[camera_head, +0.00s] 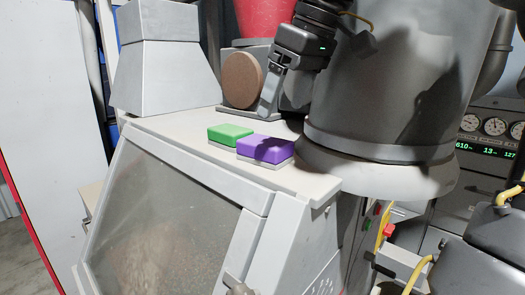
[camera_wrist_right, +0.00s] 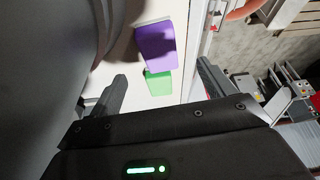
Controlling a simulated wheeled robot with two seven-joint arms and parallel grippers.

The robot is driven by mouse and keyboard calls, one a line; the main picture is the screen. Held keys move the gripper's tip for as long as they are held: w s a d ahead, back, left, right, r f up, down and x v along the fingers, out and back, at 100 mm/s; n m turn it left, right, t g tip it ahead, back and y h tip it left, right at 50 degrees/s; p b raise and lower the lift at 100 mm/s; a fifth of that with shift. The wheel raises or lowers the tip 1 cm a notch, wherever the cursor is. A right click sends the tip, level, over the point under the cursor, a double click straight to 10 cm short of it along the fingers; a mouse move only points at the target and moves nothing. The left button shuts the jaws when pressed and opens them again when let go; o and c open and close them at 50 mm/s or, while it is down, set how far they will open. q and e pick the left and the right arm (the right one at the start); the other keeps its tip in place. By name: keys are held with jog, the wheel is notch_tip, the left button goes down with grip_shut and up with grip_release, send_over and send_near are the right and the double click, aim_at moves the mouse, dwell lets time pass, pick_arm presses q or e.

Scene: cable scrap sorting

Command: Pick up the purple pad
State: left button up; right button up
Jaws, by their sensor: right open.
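The purple pad (camera_head: 265,149) lies flat on the pale top of a cabinet (camera_head: 180,126), close to its front edge. It has a thin grey lower layer. In the right wrist view the purple pad (camera_wrist_right: 157,45) shows beyond the fingers. My right gripper (camera_head: 268,105) points down behind the pads, apart from the purple one. In the right wrist view its fingers (camera_wrist_right: 162,75) are spread with nothing between them in their grip. My left gripper is not in view.
A green pad (camera_head: 230,133) lies right beside the purple pad; it also shows in the wrist view (camera_wrist_right: 158,84). A large dark cylinder (camera_head: 400,80) stands close on the right. A grey hopper (camera_head: 165,65) and a brown disc (camera_head: 242,80) stand behind. The cabinet top left of the pads is clear.

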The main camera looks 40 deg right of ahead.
aim_at(265, 140)
jog(key=x, duration=0.3)
jog(key=shift+w+f, duration=0.1)
jog(key=shift+w, duration=0.35)
jog(key=shift+w+d+f, duration=0.15)
jog(key=shift+w+f, duration=0.2)
jog(key=shift+f, duration=0.2)
jog(key=shift+s, duration=0.15)
jog(key=shift+p, duration=0.4)
jog(key=p+x, duration=0.2)
jog(key=x, duration=0.2)
jog(key=shift+w+f, duration=0.25)
jog(key=shift+w, duration=0.05)
jog(key=shift+w+f, duration=0.1)
jog(key=shift+f, duration=0.15)
jog(key=shift+s+a+r, duration=0.1)
jog(key=shift+s+a, duration=0.1)
jog(key=shift+a, duration=0.1)
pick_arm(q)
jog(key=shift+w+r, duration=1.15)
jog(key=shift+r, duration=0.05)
